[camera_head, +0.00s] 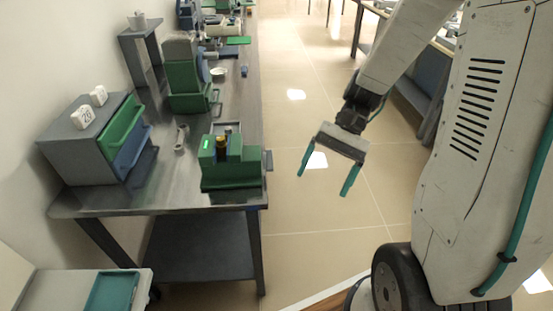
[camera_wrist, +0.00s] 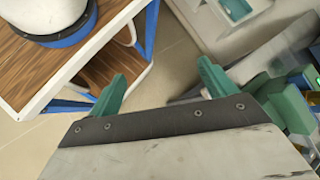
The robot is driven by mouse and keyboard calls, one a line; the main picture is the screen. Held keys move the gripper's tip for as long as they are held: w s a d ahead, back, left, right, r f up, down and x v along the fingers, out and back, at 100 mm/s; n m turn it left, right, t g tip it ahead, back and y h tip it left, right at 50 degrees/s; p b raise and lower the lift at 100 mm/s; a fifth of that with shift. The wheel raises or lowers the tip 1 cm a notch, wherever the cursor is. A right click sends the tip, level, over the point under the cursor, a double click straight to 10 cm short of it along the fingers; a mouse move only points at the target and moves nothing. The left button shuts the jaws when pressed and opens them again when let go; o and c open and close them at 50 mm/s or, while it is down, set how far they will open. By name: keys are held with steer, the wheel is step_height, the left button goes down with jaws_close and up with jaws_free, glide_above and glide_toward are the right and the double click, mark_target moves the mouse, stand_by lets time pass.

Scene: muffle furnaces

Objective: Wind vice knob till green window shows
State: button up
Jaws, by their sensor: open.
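A green vice-like device (camera_head: 235,173) stands at the near right corner of the steel bench. A dark knob with a brownish-yellow part (camera_head: 221,147) stands upright on it. A small bright green patch (camera_head: 207,144) shows on its upper left; I cannot tell if this is the window. A grey piece sticks out at its right side. My gripper (camera_head: 325,183) is open and empty over the floor, right of the bench and apart from the device. In the wrist view my gripper (camera_wrist: 162,72) has nothing between its fingers, and green parts of the device (camera_wrist: 288,108) show at the right edge.
A grey drawer box (camera_head: 85,150) with green and blue drawers stands left on the bench (camera_head: 180,200). A wrench-like tool (camera_head: 181,138) lies between. A green machine (camera_head: 186,80) stands behind. A white cart with a green tray (camera_head: 112,292) is front left. The aisle floor is clear.

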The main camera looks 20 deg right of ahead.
steer(key=w+d+f+m+t+y, duration=0.2)
steer(key=w+f+m+t+y, duration=0.5)
steer(key=w+f, duration=0.45)
steer(key=m+t+y, duration=0.2)
steer(key=m+t, duration=0.1)
steer(key=t, duration=0.1)
glide_toward(268, 161)
steer(key=x, duration=0.7)
steer(key=shift+w, duration=0.4)
steer(key=c, duration=1)
steer(key=shift+m, duration=0.4)
